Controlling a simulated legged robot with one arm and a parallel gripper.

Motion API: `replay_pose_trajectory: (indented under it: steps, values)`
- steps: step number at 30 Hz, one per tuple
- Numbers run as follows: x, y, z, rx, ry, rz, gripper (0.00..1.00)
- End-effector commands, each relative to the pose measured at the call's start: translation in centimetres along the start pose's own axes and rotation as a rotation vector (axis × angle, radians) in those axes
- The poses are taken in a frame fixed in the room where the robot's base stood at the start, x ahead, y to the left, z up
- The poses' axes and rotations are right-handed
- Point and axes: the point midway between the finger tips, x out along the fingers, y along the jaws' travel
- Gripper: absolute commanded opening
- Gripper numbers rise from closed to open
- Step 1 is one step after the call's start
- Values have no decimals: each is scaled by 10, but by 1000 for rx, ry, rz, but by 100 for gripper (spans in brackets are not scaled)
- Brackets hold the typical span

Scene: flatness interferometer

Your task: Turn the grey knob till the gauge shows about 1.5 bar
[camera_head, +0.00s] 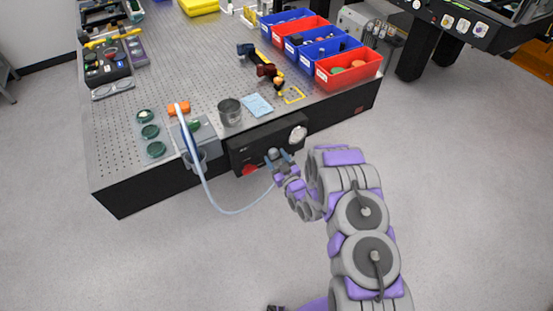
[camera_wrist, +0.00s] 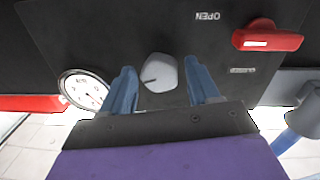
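The grey knob (camera_wrist: 160,72) sits on a black panel (camera_wrist: 110,35) in the wrist view, with a dark pointer line on its face. My gripper (camera_wrist: 160,85) is open, with one blue finger on each side of the knob and a visible gap to each. In the head view my gripper (camera_head: 279,155) is in front of the panel (camera_head: 250,150) and hides the knob. The round white gauge (camera_wrist: 84,90) is at the left in the wrist view, partly cut off by my gripper. Its needle shows, but its numbers are too small to read. The gauge (camera_head: 298,134) also shows in the head view.
A red lever (camera_wrist: 268,38) is on the panel beside the lettering "OPEN". It also shows low on the panel in the head view (camera_head: 250,170). A pale hose (camera_head: 232,211) loops below the table edge near my gripper. Red and blue bins (camera_head: 348,70) stand on the perforated table (camera_head: 190,60).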

Motion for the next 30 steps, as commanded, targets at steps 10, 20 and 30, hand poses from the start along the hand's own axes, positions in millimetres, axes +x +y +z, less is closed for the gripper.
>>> replay_pose_trajectory:
  steps: [10,20,30]
  values:
    - [-2,0,0,0,-2,0,69]
    - [-47,2,0,1,-6,2,69]
    - [-110,2,1,3,-9,3,69]
